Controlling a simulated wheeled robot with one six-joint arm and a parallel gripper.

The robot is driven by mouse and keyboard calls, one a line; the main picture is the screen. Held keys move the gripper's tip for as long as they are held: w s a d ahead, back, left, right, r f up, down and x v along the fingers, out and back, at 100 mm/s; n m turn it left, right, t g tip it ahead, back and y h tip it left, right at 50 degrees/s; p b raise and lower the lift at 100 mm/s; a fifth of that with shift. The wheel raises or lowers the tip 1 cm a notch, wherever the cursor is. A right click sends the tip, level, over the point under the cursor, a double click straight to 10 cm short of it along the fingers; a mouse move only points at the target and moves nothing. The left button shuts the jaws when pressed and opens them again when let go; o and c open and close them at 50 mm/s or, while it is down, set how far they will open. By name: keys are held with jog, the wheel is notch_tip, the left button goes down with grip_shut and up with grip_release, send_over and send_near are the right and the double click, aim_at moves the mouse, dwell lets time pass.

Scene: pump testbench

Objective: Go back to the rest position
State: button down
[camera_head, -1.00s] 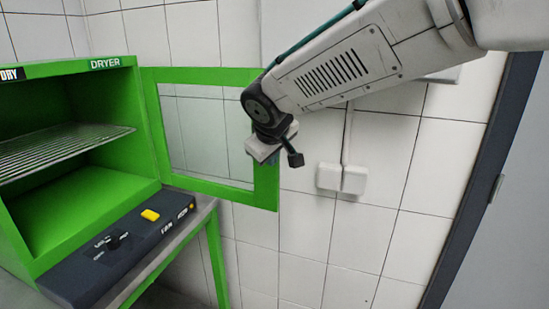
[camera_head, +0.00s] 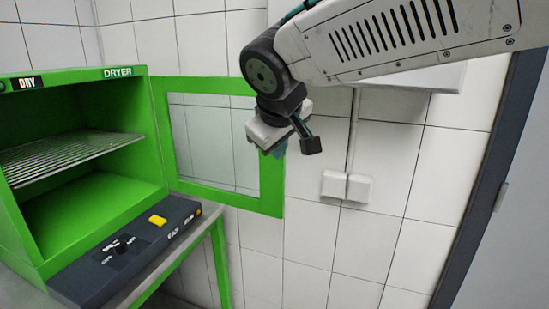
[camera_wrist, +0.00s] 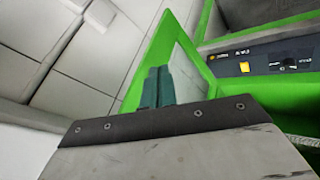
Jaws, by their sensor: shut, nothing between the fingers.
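My gripper (camera_head: 275,150) is in front of the right edge of the dryer's open green door (camera_head: 271,185), seen from the head camera. In the wrist view its two teal fingers (camera_wrist: 158,87) are together, with nothing between them, and the green door frame shows behind them. The fingers are mostly hidden in the head view. Whether they touch the door I cannot tell. My arm comes in from the upper right.
The green dryer (camera_head: 100,110) stands open at left with an empty wire rack (camera_head: 70,155) and a dark control panel (camera_head: 130,250) with a yellow button (camera_head: 158,220). White wall sockets (camera_head: 347,186) are at right. The tiled wall below is clear.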

jog(key=s+d+f+m+g, duration=0.3)
jog(key=s+d+f, duration=0.3)
jog(key=s+d, duration=0.7)
jog(key=s+d+f+m+g, duration=0.3)
jog(key=s+d+f+m, duration=0.3)
jog(key=s+d, duration=0.7)
